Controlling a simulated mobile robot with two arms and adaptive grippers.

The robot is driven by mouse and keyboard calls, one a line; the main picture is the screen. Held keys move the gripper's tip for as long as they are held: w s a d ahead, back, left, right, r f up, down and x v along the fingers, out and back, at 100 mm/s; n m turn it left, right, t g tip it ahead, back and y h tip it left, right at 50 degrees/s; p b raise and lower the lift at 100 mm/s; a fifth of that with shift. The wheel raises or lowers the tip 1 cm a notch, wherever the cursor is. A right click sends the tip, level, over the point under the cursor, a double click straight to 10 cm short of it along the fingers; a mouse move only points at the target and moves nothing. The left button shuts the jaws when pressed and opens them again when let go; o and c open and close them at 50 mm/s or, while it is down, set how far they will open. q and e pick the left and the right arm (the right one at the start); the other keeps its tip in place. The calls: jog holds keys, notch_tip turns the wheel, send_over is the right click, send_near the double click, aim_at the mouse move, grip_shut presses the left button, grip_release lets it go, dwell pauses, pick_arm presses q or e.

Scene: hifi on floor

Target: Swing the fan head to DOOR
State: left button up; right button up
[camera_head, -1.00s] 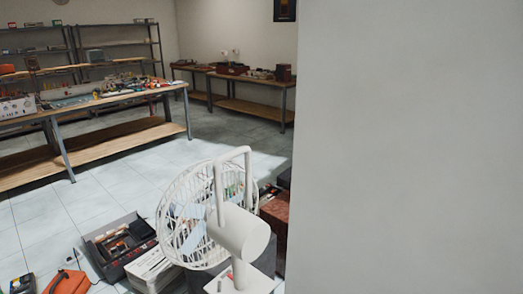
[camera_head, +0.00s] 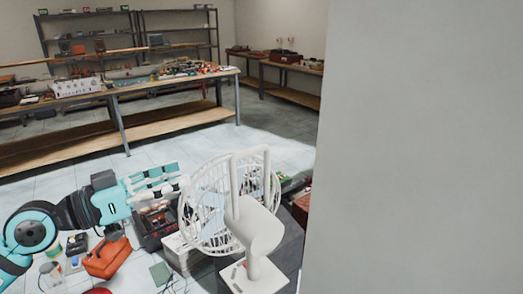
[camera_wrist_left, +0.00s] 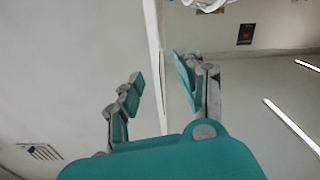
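The white fan stands in the lower middle of the head view, with its round motor housing (camera_head: 258,230) toward me and its wire guard (camera_head: 206,205) facing away to the left. A white looped handle rises over the head. Its base (camera_head: 255,277) has a small red mark. No DOOR mark is readable. My left gripper (camera_head: 180,177) comes in from the left, fingers toward the guard's left edge; whether it touches cannot be told. In the left wrist view its fingers (camera_wrist_left: 160,88) are apart with nothing between them. My right gripper is out of view.
A large pale wall (camera_head: 420,150) fills the right side. A workbench (camera_head: 170,125) with tools stands behind, shelves (camera_head: 135,45) beyond it. An orange-red case (camera_head: 107,258), a toolbox (camera_head: 150,236) and a white box (camera_head: 180,255) crowd the floor left of the fan.

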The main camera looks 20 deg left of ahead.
aim_at(237, 155)
pick_arm(q)
jog(key=p+x, duration=0.9)
jog(key=x, duration=0.6)
jog(key=shift+w+d+r, duration=0.1)
jog(key=shift+w+d, duration=0.05)
jog(key=shift+w, duration=0.2)
jog(key=shift+w+d, duration=0.4)
jog(key=shift+w, duration=0.05)
jog(key=shift+c, duration=0.5)
grip_shut()
